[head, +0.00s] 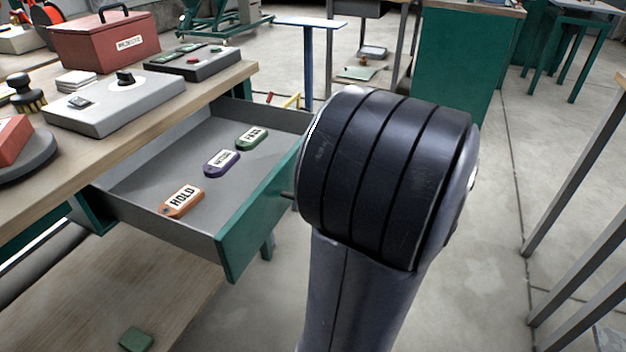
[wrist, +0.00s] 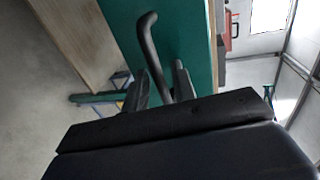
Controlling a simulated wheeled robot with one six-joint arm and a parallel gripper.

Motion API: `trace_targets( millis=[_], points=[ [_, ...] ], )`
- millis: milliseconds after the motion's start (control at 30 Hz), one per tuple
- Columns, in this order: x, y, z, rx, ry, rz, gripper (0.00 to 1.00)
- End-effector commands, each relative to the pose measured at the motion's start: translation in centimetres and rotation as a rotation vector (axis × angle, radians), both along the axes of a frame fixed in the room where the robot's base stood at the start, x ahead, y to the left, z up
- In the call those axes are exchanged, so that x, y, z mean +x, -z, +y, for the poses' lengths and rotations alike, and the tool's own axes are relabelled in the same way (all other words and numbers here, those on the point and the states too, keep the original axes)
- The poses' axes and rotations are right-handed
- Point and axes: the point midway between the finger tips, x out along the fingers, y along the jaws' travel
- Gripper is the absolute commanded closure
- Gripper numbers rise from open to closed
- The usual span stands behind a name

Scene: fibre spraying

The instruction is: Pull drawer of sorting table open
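The sorting table's drawer (head: 163,158) is pulled well out from under the wooden top in the head view. Its green front panel (head: 258,215) faces right. In the wrist view the green front (wrist: 195,45) carries a dark curved bar handle (wrist: 153,60). My gripper's (wrist: 161,78) two fingers stand on either side of this handle. They look parted, with a small gap beside the bar; firm contact is not visible. In the head view my arm hides the gripper and most of the handle. Orange HOLD (head: 181,201), purple (head: 221,162) and green (head: 252,138) tags lie in the drawer.
The sorting table top (head: 222,88) holds a grey box with a knob (head: 115,104), a dark control box (head: 193,62) and a red case (head: 104,40). A green block (head: 136,339) lies below the drawer. Grey table legs (head: 580,185) stand at right; the floor between is clear.

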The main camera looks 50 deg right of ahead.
Motion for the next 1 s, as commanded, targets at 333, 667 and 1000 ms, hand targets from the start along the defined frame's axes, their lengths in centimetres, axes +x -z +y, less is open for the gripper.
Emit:
trace_targets(
  millis=[333, 667, 1000],
  points=[
    [-5.2, -1.4, -2.0, 0.002, 0.006, 0.001, 0.74],
    [-9.0, -2.1, -3.3, 0.001, 0.001, 0.000, 0.74],
    [-9.4, -2.1, -3.4, 0.001, -0.001, 0.001, 0.74]
  ],
)
